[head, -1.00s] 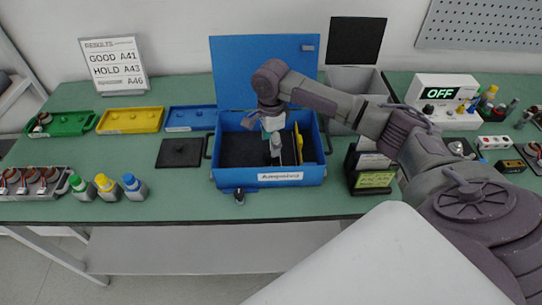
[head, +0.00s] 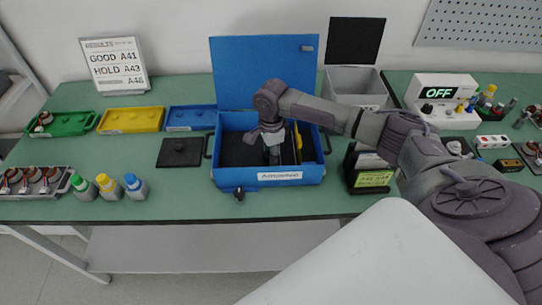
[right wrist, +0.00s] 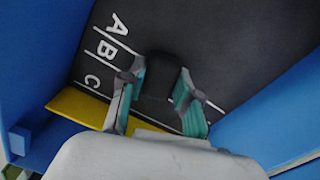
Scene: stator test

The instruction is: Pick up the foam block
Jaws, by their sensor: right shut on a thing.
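My right gripper (head: 273,155) reaches down into the open blue box (head: 268,185) on the green table. In the right wrist view its two teal-padded fingers (right wrist: 160,92) are shut on a small dark block, which I take to be the foam block (right wrist: 160,70). The block is nearly as dark as the box floor, so its edges are hard to make out. In the head view the gripper hides it. I cannot tell whether it still touches the floor. My left gripper is not in view.
The box floor bears white letters A, B, C and lines (right wrist: 103,50). A yellow piece (head: 298,140) stands inside the box, right of the gripper. The box walls are close around. A black plate (head: 181,152) lies left, and a grey bin (head: 357,88) stands behind right.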

